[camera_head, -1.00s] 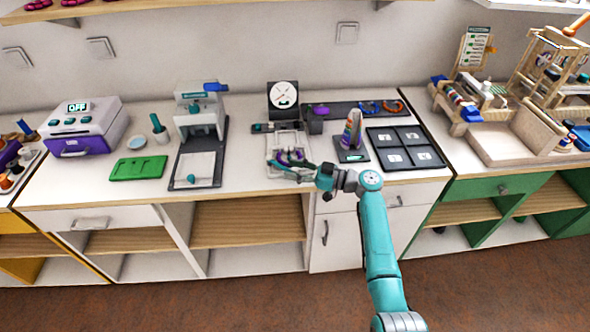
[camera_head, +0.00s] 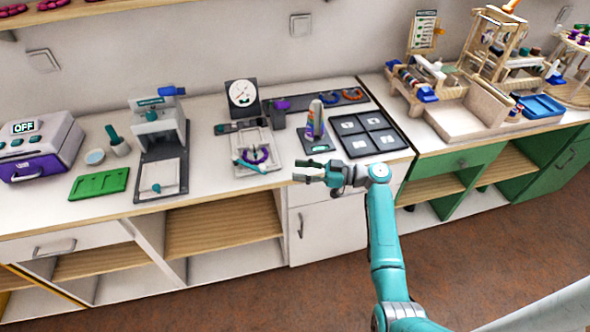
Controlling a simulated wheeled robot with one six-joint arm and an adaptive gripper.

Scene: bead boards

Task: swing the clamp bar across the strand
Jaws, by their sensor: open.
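The bead board (camera_head: 275,165) is a pale frame on the white counter, under a round dial gauge (camera_head: 242,93). A curved purple strand (camera_head: 265,154) lies on it. A thin teal bar (camera_head: 246,165), which looks like the clamp bar, slants at the front left of the strand. I cannot tell whether it crosses the strand or only lies beside it. My gripper (camera_head: 297,171) is open and empty, just right of the board's front corner and near the counter's front edge. Its fingers point left, apart from the bar.
A cone of coloured rings (camera_head: 316,122) and a dark sorting tray (camera_head: 368,134) stand right of the board. A press (camera_head: 158,125) and a green tray (camera_head: 98,185) stand left. Free counter lies between the press and the board.

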